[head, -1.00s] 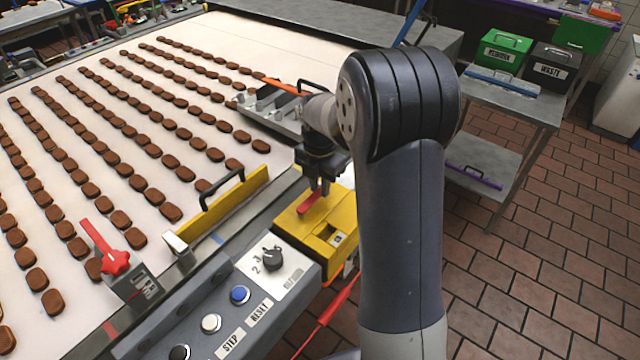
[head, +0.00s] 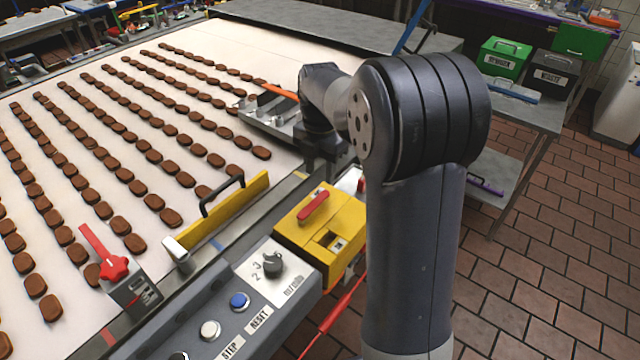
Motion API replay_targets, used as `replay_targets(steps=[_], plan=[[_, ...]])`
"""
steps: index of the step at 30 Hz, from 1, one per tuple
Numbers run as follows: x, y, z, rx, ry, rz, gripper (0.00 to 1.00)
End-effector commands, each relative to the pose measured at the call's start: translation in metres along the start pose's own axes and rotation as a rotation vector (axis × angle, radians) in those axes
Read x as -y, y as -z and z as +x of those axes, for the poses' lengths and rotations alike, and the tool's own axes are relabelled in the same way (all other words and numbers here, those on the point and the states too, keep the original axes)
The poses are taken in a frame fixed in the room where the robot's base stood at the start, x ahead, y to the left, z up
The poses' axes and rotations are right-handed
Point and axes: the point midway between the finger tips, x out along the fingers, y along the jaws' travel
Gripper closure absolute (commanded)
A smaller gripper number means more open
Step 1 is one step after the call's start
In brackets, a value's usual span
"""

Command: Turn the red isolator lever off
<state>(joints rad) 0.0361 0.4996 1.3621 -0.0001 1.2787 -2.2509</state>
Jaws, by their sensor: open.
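A yellow box (head: 338,258) sits at the near right corner of the conveyor, beside the control panel. The red lever (head: 313,207) lies on its top face, slanting from lower left to upper right, with nothing touching it. My gripper (head: 330,172) is open and empty, just beyond the far side of the box and apart from the lever. Its fingertips are mostly hidden behind the box and my arm.
A control panel (head: 240,325) with a dial (head: 272,264) and buttons adjoins the box. A second red lever with a star knob (head: 113,268) stands left. A yellow guard with a black handle (head: 222,212) edges the belt. Rows of brown biscuits cover the belt. A red cable (head: 343,303) hangs below.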

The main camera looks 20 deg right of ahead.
Motion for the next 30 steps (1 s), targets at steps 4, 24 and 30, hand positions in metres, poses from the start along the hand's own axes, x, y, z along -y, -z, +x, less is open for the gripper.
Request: replay_targets(steps=[4, 24, 30], plan=[[-0.001, 0.000, -0.024, 0.002, -0.002, 0.000, 0.58], [0.000, 0.001, -0.025, -0.003, 0.003, 0.000, 0.58], [0.001, 0.001, 0.009, -0.005, 0.006, 0.000, 0.58]])
